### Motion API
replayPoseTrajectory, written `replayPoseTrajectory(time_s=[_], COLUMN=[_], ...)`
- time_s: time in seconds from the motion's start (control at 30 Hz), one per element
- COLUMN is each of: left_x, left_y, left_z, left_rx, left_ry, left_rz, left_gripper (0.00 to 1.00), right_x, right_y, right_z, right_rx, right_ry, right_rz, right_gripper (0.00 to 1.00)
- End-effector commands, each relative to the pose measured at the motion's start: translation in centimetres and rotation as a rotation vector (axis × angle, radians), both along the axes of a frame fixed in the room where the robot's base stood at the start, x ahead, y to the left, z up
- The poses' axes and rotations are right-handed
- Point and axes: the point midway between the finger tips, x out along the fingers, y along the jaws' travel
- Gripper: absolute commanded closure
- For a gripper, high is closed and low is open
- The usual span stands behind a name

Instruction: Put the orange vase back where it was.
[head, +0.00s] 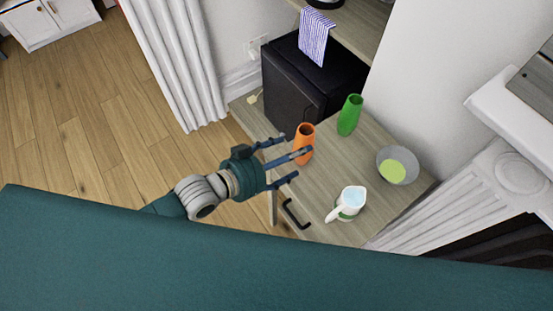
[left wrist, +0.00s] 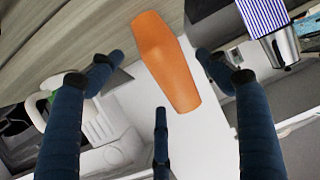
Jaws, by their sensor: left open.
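The orange vase (head: 305,138) stands upright on the wooden counter (head: 330,165), near its left edge. My left gripper (head: 292,156) is open at the vase, with its blue fingers spread. One finger passes in front of the vase's lower part in the head view. In the left wrist view the orange vase (left wrist: 166,60) shows beyond and between the spread fingers of the gripper (left wrist: 157,70), with no finger closed on it. I cannot tell whether any finger touches it. My right gripper is in neither view.
A green vase (head: 349,115) stands behind and to the right. A grey bowl (head: 408,162) and a white-and-green pitcher (head: 349,203) stand on the counter's right side. A black box-shaped appliance (head: 310,82) is behind, under a shelf with a striped towel (head: 316,38).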

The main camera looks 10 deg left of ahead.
Motion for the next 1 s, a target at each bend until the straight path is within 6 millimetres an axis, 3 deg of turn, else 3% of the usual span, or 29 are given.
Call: replayPoseTrajectory(time_s=[0.1, 0.3, 0.7, 0.77, 0.87, 1.0], left_x=[-1.9, -3.6, -3.8, -3.3, -1.7, -1.0], left_y=[1.7, 3.4, 4.1, 4.9, 7.7, 13.6], left_z=[0.8, 1.9, 1.8, 0.4, -4.2, -14.0], left_rx=[0.003, 0.001, 0.006, 0.021, 0.073, 0.181], left_ry=[0.001, 0.000, 0.003, 0.014, 0.053, 0.156], left_rz=[-0.002, 0.000, 0.009, 0.031, 0.107, 0.247], left_gripper=[0.23, 0.23, 0.23, 0.23, 0.23, 0.23], right_x=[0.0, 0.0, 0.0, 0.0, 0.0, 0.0], right_y=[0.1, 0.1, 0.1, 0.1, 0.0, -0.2], right_z=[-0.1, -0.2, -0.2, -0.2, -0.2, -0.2], right_rx=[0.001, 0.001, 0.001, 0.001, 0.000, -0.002], right_ry=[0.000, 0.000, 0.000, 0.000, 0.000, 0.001], right_rz=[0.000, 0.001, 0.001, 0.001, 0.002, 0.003], right_gripper=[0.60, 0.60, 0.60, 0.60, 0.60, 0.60])
